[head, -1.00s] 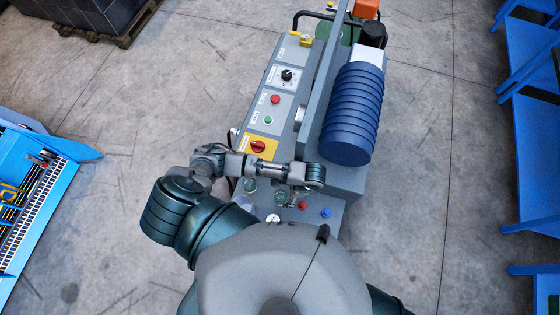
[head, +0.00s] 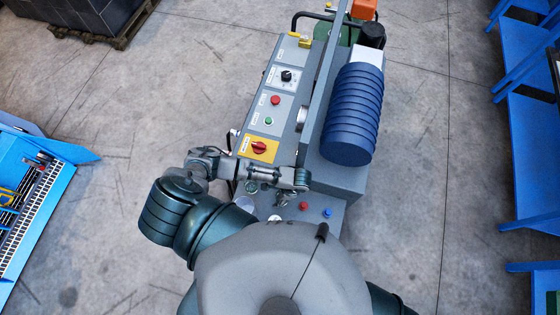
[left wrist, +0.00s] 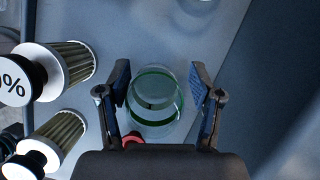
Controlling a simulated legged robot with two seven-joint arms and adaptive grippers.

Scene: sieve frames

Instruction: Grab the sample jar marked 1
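A clear round jar with green bands (left wrist: 155,100) stands upright on the grey surface in the left wrist view. I cannot read any mark on it. My left gripper (left wrist: 161,84) is open, with one finger on each side of the jar in the picture. I see no finger touching it, and I cannot tell how far below the fingertips it is. My right gripper is not in view.
A red knob (head: 303,206) and a blue knob (head: 327,212) sit on the machine front.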

